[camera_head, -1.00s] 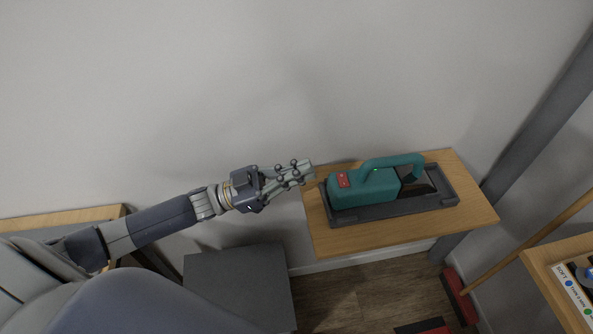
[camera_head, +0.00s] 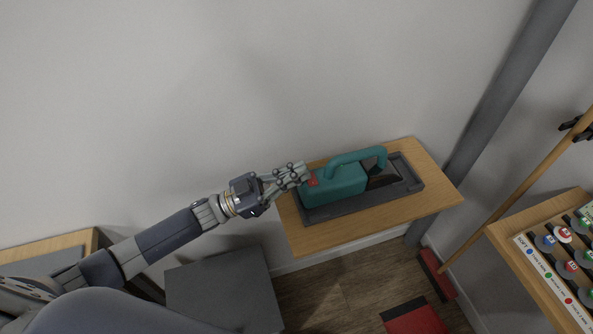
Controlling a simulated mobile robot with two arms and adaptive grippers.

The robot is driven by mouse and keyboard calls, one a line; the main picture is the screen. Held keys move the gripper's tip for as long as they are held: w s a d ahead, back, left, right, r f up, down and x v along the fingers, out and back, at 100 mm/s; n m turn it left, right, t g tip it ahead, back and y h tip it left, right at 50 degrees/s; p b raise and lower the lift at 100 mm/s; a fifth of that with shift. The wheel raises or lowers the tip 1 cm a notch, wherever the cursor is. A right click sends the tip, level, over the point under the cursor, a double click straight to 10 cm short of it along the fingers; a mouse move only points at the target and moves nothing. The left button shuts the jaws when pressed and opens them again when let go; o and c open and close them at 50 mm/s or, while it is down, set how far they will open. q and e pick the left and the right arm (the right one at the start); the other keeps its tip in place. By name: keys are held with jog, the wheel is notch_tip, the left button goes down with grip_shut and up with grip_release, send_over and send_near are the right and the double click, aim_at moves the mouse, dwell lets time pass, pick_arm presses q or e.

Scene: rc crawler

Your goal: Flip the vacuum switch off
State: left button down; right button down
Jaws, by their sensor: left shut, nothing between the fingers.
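The teal handheld vacuum (camera_head: 338,186) lies in a dark grey tray (camera_head: 372,202) on a wooden wall shelf, its looped handle on top and its dark nozzle toward the right. The red switch (camera_head: 313,181) is at its left end, partly hidden by my fingers. My left gripper (camera_head: 304,172) is shut and empty, with its fingertips right at the red switch; I cannot tell whether they touch it. The switch's position is too small to read. My right gripper is not in view.
The wooden shelf (camera_head: 427,200) has bare room around the tray. A grey box (camera_head: 225,292) stands below left. A broom (camera_head: 520,190) leans at the right, beside a wooden table with a rack of coloured round pieces (camera_head: 570,265). A grey post (camera_head: 510,85) stands behind.

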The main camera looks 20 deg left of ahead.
pick_arm(q)
jog(key=shift+f, duration=0.1)
